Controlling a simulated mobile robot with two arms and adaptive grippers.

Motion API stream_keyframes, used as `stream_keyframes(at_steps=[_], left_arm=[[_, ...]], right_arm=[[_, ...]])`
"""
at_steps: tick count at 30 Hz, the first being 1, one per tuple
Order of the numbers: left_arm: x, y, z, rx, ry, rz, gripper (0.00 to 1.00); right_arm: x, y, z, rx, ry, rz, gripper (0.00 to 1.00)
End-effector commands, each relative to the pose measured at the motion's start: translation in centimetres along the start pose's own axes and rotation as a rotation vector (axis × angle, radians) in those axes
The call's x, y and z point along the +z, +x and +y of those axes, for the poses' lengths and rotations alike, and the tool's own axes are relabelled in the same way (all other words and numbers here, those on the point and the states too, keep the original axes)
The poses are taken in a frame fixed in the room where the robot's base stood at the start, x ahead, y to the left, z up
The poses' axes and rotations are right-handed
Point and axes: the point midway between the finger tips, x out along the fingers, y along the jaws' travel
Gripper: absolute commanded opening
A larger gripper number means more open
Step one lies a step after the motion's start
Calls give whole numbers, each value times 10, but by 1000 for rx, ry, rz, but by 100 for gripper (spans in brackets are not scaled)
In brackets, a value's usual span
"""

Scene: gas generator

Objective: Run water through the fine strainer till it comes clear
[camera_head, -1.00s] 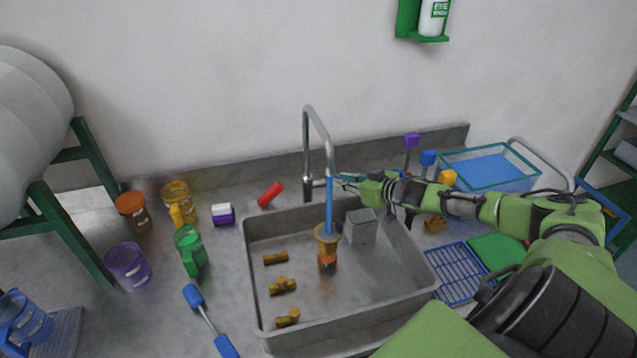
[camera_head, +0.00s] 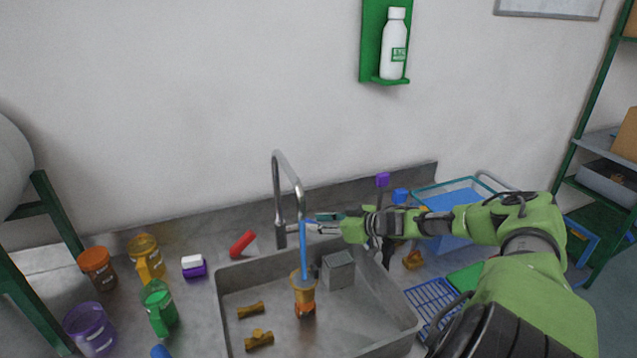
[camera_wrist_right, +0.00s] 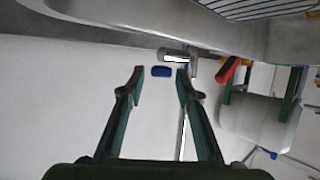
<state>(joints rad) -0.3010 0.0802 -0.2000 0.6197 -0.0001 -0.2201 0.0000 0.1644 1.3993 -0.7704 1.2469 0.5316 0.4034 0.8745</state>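The tap (camera_head: 277,185) arches over the sink, and a blue stream of water (camera_head: 303,250) falls from its spout. The stream runs into a yellow-rimmed cup-like piece with an orange lower part (camera_head: 303,292), standing upright in the sink; it looks like the strainer, but I cannot see a mesh or how clear the water is. My right gripper (camera_head: 318,222) is just right of the tap's base, behind the stream. In the right wrist view its fingers (camera_wrist_right: 160,74) are apart with nothing gripped, and the tap's metal (camera_wrist_right: 174,56) shows just beyond the tips. My left gripper is out of view.
The grey sink (camera_head: 240,272) also holds a grey box (camera_head: 338,270) and brass fittings (camera_head: 250,310). Left are orange, yellow, green and purple containers (camera_head: 90,330). A red cylinder (camera_head: 242,243) lies behind the sink. Right are a blue rack (camera_head: 430,300) and a blue-filled tray (camera_head: 455,197).

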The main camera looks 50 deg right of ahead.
Motion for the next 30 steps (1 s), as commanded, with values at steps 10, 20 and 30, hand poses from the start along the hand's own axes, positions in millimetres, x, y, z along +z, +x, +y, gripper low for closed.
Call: stream_keyframes(at_steps=[10, 20, 30], left_arm=[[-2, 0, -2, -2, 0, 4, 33], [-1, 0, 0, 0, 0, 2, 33], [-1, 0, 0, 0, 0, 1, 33]], right_arm=[[1, -1, 0, 0, 0, -1, 33], [3, -25, 0, -1, 0, -7, 33], [1, -65, -1, -3, -4, -8, 33]])
